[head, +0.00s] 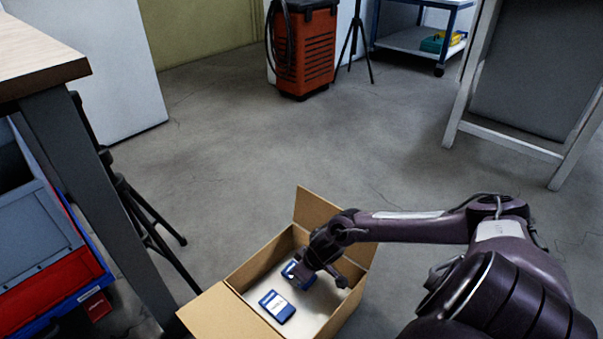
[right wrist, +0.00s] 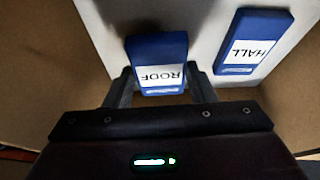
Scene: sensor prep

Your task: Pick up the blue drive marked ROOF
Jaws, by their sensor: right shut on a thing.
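The blue drive marked ROOF (right wrist: 158,52) is between the fingers of my right gripper (right wrist: 160,88) in the right wrist view, and the gripper is shut on it. In the head view the ROOF drive (head: 291,270) shows partly behind my right gripper (head: 318,278), inside an open cardboard box (head: 250,268). A second blue drive, marked HALL (right wrist: 253,42), lies flat on the box's pale floor. It also shows in the head view (head: 277,307), to the lower left of the gripper. I cannot tell whether the ROOF drive touches the floor. My left gripper is out of view.
The box's flaps stand open, with its walls close around my right gripper. A workbench (head: 40,60) and blue-and-red bins (head: 50,260) are at the left. An orange cabinet (head: 306,55) and a tripod (head: 355,45) stand at the back. The middle floor is clear.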

